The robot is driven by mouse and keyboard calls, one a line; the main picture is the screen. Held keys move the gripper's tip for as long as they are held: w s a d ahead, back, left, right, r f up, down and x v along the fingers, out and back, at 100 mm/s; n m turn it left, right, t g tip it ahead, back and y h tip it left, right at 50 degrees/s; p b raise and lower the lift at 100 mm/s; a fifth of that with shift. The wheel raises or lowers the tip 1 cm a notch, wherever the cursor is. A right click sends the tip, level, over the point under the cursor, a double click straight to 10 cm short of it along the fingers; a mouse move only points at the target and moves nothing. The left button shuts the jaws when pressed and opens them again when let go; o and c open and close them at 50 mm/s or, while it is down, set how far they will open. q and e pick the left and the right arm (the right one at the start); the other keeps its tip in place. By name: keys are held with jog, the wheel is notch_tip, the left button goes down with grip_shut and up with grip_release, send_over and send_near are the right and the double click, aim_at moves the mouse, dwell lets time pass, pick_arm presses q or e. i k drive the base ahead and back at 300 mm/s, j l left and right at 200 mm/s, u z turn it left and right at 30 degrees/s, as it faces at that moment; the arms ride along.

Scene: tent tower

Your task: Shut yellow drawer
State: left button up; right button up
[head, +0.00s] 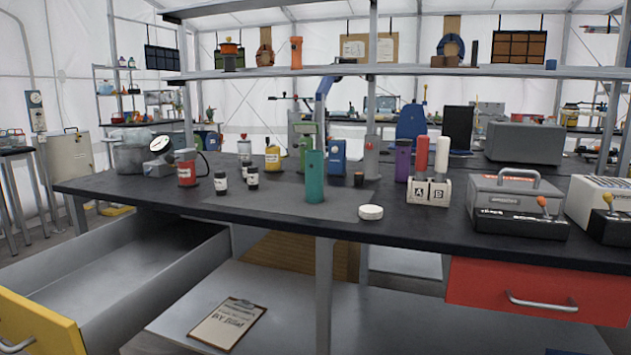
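The yellow drawer (40,326) is pulled far out at the lower left, below the black-topped workbench. Its yellow front faces the left edge of the picture, and a metal handle (14,343) shows partly at that edge. Its grey inside (125,268) looks empty where I can see it. Part of the yellow front is cut off by the picture's left and bottom edges. Neither of my grippers shows in the head view.
The black workbench top (270,205) carries a teal bottle (315,178), small jars and grey boxes. A red drawer (530,290) on the right is shut. A clipboard (227,323) lies on the grey lower shelf (260,290), right of the open drawer.

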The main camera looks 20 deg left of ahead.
aim_at(92, 293)
jog(key=u, duration=2)
